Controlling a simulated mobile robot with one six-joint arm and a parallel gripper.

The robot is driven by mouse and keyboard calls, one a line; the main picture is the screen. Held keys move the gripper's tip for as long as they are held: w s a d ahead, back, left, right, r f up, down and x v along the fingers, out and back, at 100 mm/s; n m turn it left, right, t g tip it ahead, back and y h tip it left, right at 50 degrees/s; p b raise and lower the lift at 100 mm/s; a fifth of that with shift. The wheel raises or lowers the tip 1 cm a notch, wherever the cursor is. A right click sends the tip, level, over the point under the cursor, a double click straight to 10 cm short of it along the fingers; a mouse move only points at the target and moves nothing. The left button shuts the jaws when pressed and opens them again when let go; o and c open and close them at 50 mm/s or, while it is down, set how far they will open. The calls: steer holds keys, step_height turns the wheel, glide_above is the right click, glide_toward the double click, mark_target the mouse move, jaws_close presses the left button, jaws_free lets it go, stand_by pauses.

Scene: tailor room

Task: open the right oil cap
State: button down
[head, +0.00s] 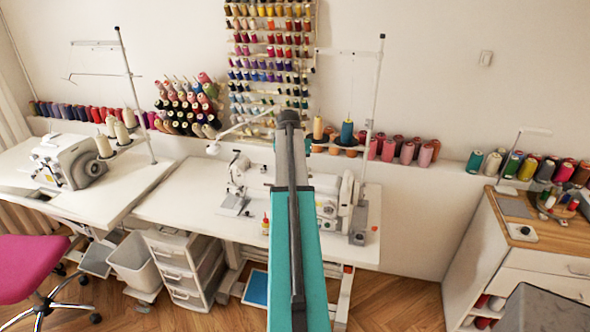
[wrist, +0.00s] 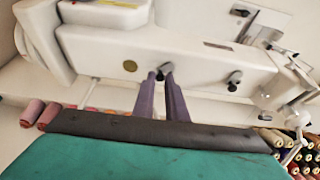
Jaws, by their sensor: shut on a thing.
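The white sewing machine stands on the middle table in the head view (head: 330,208), its middle covered by my arm. In the wrist view its white body (wrist: 200,62) fills the upper part, seen turned over. Two dark caps sit along its edge. One, the right oil cap (wrist: 160,74), is between the two purple-grey fingertips of my gripper (wrist: 160,72), which is shut on it. The fingers partly hide this cap, and I cannot tell whether it is lifted. The other dark cap (wrist: 234,78) stands free to the right in the wrist view. My gripper is hidden in the head view.
A round gold disc (wrist: 129,66) lies on the machine body. Thread spools (head: 405,150) line the ledge behind. A tall thread stand (head: 374,95) rises behind the machine's right end. Another sewing machine (head: 70,160) stands on the left table. A pink chair (head: 30,265) is at left.

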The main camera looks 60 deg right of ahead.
steer(key=n, duration=0.2)
steer(key=n+t+b, duration=0.1)
steer(key=shift+s+d+n+y, duration=0.2)
steer(key=shift+n+y, duration=0.1)
steer(key=shift+n, duration=0.1)
steer(key=shift+s+n+t+y+b, duration=0.1)
steer(key=shift+n+t+y+b, duration=0.4)
steer(key=shift+n, duration=1)
steer(key=c, duration=1.8)
jaws_free()
steer(key=shift+r, duration=0.15)
steer(key=b+v, duration=0.3)
steer(key=v, duration=1)
steer(key=shift+s+r, duration=0.2)
steer(key=shift+s, duration=0.05)
steer(key=shift+a, duration=0.1)
